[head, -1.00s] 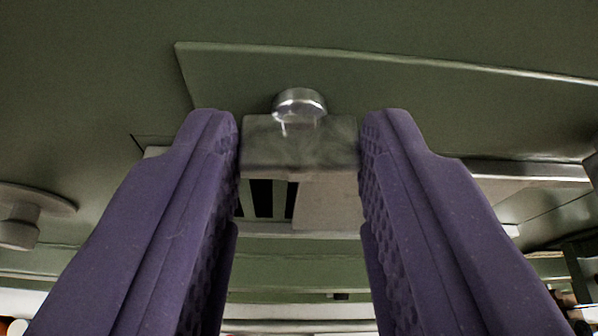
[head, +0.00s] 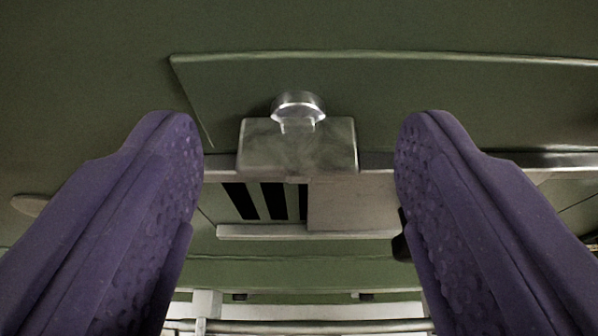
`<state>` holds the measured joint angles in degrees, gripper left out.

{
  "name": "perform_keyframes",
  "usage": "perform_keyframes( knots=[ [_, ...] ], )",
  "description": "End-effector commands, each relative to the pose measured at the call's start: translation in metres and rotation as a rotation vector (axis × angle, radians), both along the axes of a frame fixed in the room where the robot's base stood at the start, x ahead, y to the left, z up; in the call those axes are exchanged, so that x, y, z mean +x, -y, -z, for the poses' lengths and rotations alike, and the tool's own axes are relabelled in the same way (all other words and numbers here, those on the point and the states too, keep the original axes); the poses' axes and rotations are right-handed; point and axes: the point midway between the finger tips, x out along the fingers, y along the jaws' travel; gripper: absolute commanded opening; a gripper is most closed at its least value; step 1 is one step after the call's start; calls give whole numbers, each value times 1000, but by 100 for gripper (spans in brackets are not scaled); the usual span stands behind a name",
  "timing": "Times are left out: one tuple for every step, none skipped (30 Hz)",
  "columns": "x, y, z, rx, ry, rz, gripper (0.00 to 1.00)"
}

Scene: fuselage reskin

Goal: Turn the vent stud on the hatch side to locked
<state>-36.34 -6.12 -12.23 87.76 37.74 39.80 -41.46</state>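The vent stud appears to be the grey metal block (head: 297,158) with a shiny round knob (head: 299,106) on its top edge, in the middle of the head view. The block sits square in the picture at the edge of a green panel (head: 400,95). Below it are dark vent slots (head: 272,201) with a pale plate (head: 350,203) to their right. My gripper (head: 299,150) is open, with one purple finger on each side of the block and a clear gap on both sides. No locked marking shows.
A pale bar (head: 305,232) runs under the vent. A round grey fitting (head: 30,204) shows at the left, partly behind the left finger. White rails (head: 310,326) show at the bottom. The green surface above is clear.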

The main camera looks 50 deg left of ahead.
Motion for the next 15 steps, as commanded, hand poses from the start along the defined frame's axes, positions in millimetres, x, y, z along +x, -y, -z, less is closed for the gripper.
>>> perform_keyframes(
  knots=[
    [0,0,0,0,0,0,64],
    [0,0,0,0,0,0,64],
    [0,0,0,0,0,0,64],
    [0,0,0,0,0,0,64],
    [-1,1,0,0,0,0,64],
    [-2,3,-1,1,1,0,64],
    [-4,5,-2,1,1,1,64],
    [-6,8,-4,1,2,1,64],
    [-9,12,-6,2,3,2,64],
    [-13,16,-8,3,3,1,64],
    [-17,20,-10,2,2,1,64],
    [-21,26,-14,2,4,2,64],
    [-25,30,-16,1,3,2,64],
    [-28,34,-18,1,3,2,64],
    [-32,39,-20,1,3,2,64]
  ],
)
